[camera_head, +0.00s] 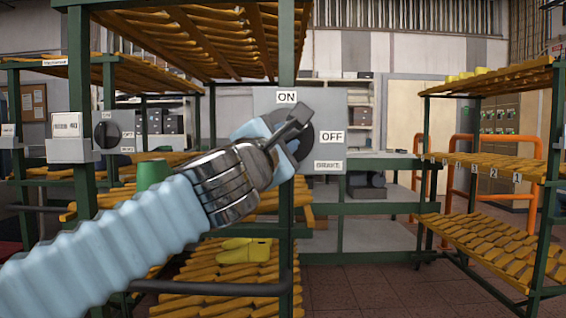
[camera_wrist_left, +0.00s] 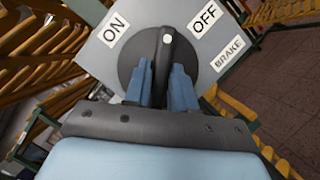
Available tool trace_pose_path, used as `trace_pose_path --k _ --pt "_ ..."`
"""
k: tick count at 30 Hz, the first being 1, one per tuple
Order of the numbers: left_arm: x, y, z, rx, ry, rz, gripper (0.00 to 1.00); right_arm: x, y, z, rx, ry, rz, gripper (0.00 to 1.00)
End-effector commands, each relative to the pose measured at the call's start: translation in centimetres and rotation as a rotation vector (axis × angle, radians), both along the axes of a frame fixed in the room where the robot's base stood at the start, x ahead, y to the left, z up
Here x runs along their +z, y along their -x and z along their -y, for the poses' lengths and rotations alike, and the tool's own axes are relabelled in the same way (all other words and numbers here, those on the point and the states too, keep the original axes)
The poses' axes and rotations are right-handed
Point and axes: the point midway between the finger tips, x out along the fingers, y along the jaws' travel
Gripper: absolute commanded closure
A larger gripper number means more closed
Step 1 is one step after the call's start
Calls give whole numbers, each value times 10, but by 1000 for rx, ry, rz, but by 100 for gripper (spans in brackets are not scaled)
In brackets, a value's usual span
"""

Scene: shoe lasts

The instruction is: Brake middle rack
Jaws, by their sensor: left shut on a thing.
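The brake panel (camera_head: 330,186) is a grey plate with ON, OFF and BRAKE labels, fixed to a green post of the middle rack (camera_head: 287,60). It also shows in the left wrist view (camera_wrist_left: 219,73). Its round black knob (camera_head: 306,133) is partly hidden by my left gripper (camera_head: 290,135). In the left wrist view, the knob (camera_wrist_left: 133,60) has a raised grip with a white mark, and the blue fingers sit on either side of this grip. The mark points up between ON and OFF in that tilted view. My left gripper is shut on the knob. My right gripper is out of view.
Another rack with a similar black knob (camera_head: 106,134) stands at the left. A rack with yellow slatted shelves (camera_head: 480,235) stands at the right, with orange rails (camera_head: 452,175) behind it. A green cup-like object (camera_head: 152,174) and yellow lasts (camera_head: 244,250) sit near my left arm. Floor shows at lower centre right.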

Motion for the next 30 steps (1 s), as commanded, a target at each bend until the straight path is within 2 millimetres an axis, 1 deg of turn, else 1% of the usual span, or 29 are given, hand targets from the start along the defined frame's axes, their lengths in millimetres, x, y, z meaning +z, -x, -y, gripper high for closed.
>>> trace_pose_path --k 1,5,12,21,30 --pt "-10 -1 1 -1 41 -2 100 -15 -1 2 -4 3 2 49" --pt "-10 -1 2 -1 165 -2 100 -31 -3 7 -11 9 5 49" --pt "-9 -1 3 0 393 -3 100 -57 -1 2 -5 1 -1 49" --pt "-7 -1 4 1 672 -3 100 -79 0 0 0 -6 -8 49" --pt "-6 -1 5 0 886 -3 100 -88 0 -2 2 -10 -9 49"
